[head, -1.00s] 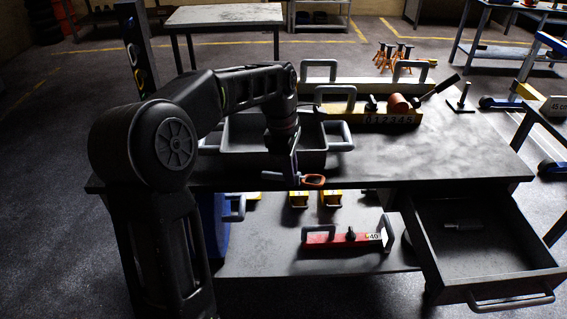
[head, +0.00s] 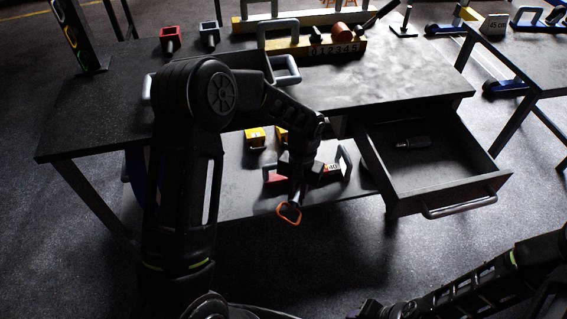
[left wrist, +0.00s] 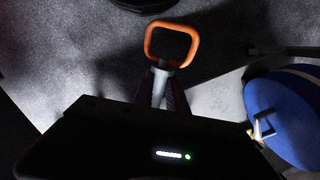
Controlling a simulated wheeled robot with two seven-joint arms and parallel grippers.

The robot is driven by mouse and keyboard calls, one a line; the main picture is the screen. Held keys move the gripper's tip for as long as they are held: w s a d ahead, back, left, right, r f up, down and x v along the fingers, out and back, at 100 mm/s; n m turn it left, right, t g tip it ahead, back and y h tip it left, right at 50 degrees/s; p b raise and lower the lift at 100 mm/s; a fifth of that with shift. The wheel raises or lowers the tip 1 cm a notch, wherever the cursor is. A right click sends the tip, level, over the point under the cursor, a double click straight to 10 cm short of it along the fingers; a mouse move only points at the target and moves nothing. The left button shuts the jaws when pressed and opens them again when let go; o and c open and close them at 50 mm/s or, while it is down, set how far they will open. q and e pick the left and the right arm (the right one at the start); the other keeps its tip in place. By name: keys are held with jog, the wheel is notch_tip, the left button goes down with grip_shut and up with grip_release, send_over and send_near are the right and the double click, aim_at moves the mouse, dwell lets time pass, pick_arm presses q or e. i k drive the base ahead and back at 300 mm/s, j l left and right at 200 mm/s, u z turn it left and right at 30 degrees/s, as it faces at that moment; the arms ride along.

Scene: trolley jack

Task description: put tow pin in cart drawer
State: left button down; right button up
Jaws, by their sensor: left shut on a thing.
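The tow pin, with an orange loop handle (head: 289,213) and a grey shank, is held by my left gripper (head: 296,196) in front of the cart. The loop points down and toward me in the head view. In the left wrist view the orange loop (left wrist: 172,42) sticks out beyond the fingers, which are shut around the grey shank (left wrist: 159,86). The cart drawer (head: 436,187) is pulled open to the right of the gripper. A small grey cylindrical thing (head: 412,143) lies inside it. My right arm enters at the bottom right; its gripper (head: 372,309) is dark and unclear.
The dark cart top (head: 400,84) lies above and behind the drawer, with a yellow numbered block (head: 338,48) at its back. A red piece and yellow pieces (head: 255,138) sit on the lower shelf. Much of the drawer floor is free.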

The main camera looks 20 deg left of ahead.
aim_at(416, 163)
jog(key=l+u, duration=0.1)
jog(key=u, duration=0.3)
jog(key=l+u, duration=0.1)
jog(key=u, duration=0.75)
jog(key=l+u, duration=0.15)
jog(key=u, duration=0.25)
jog(key=k+u, duration=0.1)
jog(key=u, duration=0.35)
jog(key=l+u, duration=0.1)
jog(key=u, duration=0.3)
jog(key=k+l+u, duration=0.1)
jog(key=k+u, duration=0.55)
jog(key=k, duration=0.15)
jog(key=k+z, duration=0.3)
jog(key=k+l+z, duration=0.15)
jog(key=k+z, duration=0.15)
jog(key=z, duration=0.45)
jog(key=l+z, duration=0.15)
jog(key=z, duration=0.25)
jog(key=l+z, duration=0.1)
jog(key=z, duration=0.35)
jog(key=l+z, duration=0.1)
jog(key=z, duration=0.3)
jog(key=l+z, duration=0.1)
jog(key=z, duration=0.35)
jog(key=l+z, duration=0.1)
jog(key=z, duration=0.3)
